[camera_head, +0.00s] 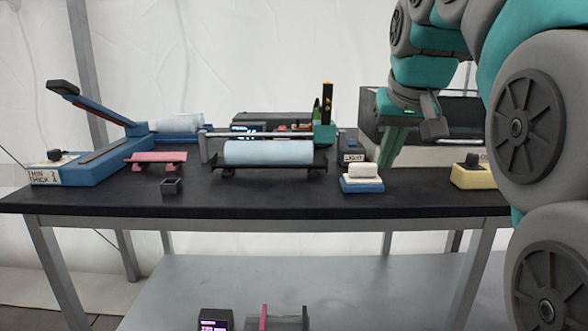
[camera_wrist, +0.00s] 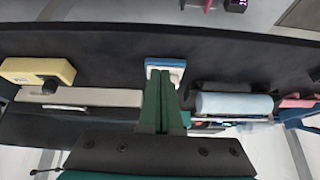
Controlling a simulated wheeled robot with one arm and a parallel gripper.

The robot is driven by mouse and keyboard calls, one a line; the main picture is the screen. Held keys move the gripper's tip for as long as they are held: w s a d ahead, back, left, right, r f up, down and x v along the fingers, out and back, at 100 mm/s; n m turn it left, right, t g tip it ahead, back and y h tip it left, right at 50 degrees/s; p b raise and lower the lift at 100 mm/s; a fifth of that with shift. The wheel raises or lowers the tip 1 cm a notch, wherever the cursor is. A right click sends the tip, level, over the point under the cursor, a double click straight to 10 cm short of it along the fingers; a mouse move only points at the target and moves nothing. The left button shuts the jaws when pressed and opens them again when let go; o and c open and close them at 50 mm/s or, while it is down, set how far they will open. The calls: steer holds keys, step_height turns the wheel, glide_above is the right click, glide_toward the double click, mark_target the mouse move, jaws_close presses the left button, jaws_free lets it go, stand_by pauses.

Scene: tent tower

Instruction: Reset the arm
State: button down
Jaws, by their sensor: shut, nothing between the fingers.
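My gripper (camera_head: 388,160) hangs from my grey and teal arm at the right of the head view, above the black table (camera_head: 265,202). In the wrist view its green fingers (camera_wrist: 160,78) are together with nothing between them. In both views they appear close to a small blue block with a white top (camera_head: 362,184), which also shows behind the fingertips in the wrist view (camera_wrist: 153,64). I cannot tell the height of the tips above the table.
A light blue roll (camera_head: 268,152) lies on a black holder mid-table. A blue lever device (camera_head: 75,170), pink strip (camera_head: 156,157) and small black cup (camera_head: 172,186) are at left. A yellow box (camera_head: 474,176) stands at right. The table's front strip is mostly clear.

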steer(key=s+f+g, duration=0.4)
steer(key=s+f, duration=1.1)
steer(key=f, duration=0.2)
steer(key=s+f+g, duration=0.3)
steer(key=s+f, duration=1.2)
steer(key=f, duration=0.3)
steer(key=shift+s+a+g, duration=0.2)
steer(key=shift+a+g, duration=0.15)
steer(key=shift+g, duration=0.05)
